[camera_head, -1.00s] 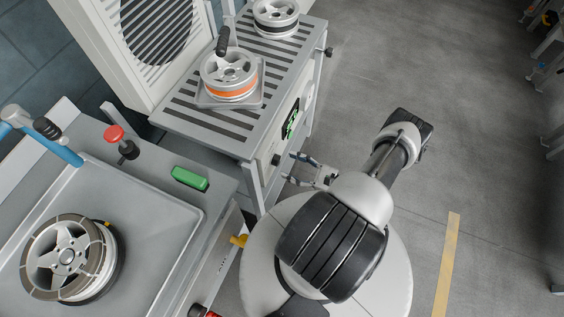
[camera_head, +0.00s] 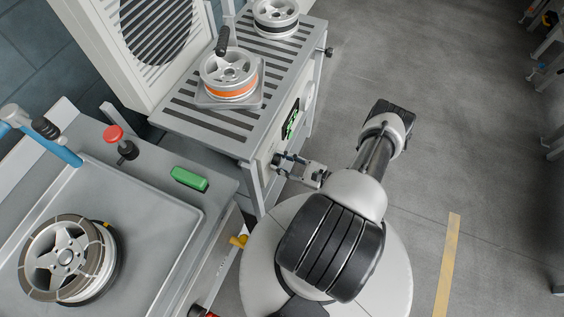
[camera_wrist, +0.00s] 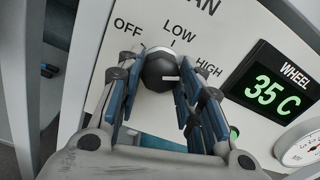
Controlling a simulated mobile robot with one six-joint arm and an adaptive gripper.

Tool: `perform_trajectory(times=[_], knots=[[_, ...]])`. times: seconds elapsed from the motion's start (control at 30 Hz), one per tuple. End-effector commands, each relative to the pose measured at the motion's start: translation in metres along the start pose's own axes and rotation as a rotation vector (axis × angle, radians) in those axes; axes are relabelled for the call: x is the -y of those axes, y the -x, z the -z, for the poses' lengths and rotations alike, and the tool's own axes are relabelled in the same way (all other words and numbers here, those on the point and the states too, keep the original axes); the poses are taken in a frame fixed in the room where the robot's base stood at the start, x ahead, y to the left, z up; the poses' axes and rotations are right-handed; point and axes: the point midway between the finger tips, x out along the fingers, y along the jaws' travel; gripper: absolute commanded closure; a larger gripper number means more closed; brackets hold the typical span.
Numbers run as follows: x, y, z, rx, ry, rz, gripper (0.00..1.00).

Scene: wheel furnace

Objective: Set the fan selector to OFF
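The fan selector is a round dark knob (camera_wrist: 161,66) on a white panel in the wrist view. The labels OFF, LOW and HIGH are arranged around it. Its short white mark lies toward the right, on the HIGH side. My gripper (camera_wrist: 162,82) is open, with one blue-padded finger on each side of the knob. I cannot tell whether either finger touches it. In the head view my gripper (camera_head: 284,166) is at the front panel of the slatted bench, and its fingers largely hide the knob.
A green display (camera_wrist: 272,92) reading WHEEL 35 C and a round gauge (camera_wrist: 304,148) are right of the knob. The slatted bench (camera_head: 190,128) carries an orange-banded wheel (camera_head: 229,76). A grey workbench (camera_head: 150,205) with a green block (camera_head: 189,179) stands left.

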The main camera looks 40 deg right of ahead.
Motion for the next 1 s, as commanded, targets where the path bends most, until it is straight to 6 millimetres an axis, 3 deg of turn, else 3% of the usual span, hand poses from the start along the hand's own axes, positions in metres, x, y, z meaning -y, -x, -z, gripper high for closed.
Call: perform_trajectory(times=[0.3, 0.67, 1.0], knots=[[-0.0001, 0.0001, 0.0004, -0.001, 0.000, 0.000, 0.90], [0.0000, 0.0000, 0.0008, -0.002, 0.067, 0.000, 0.90], [0.0010, 0.0001, 0.0011, -0.003, 0.327, 0.000, 0.91]])
